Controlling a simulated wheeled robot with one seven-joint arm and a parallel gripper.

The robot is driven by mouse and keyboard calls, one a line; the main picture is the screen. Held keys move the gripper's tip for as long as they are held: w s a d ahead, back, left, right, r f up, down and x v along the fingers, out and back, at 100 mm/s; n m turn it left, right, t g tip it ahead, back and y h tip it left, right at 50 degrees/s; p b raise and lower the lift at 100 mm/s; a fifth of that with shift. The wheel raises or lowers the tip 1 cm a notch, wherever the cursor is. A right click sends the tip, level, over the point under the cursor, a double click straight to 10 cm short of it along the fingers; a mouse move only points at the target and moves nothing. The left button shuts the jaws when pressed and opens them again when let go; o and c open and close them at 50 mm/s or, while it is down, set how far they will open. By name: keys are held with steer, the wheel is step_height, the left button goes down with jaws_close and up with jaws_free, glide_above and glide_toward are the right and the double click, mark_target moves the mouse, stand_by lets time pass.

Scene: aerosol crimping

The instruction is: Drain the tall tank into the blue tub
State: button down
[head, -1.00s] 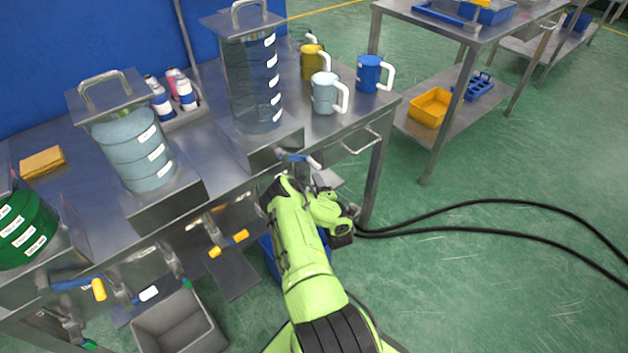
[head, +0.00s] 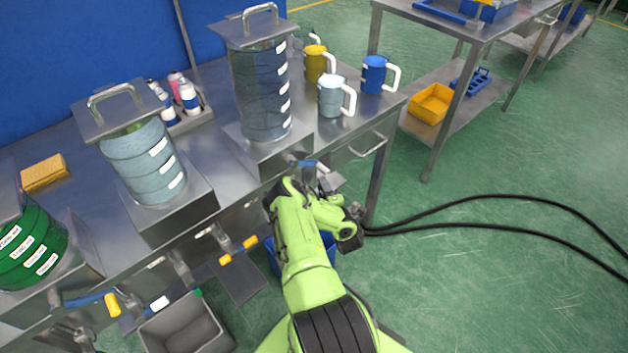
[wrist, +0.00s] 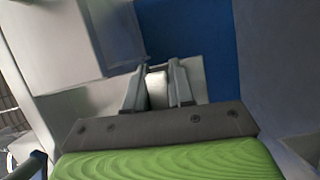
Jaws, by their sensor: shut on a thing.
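The tall tank (head: 262,92) is a clear cylinder with white labels and a metal lid, standing on a metal block near the bench edge. Whether liquid is in it is hard to tell. Its valve handle (head: 307,163), blue with a pale end, sticks out below the front of the block.
A grey tub (head: 185,325) is at lower left. Mugs (head: 334,97) stand right of the tall tank. Black cables cross the floor at right.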

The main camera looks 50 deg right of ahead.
steer(key=shift+r+n+b, duration=0.25)
steer(key=shift+n+b, duration=0.2)
steer(key=shift+n, duration=0.05)
steer(key=c, duration=1.1)
jaws_free()
steer(key=shift+o, duration=0.2)
steer(key=shift+f, duration=0.1)
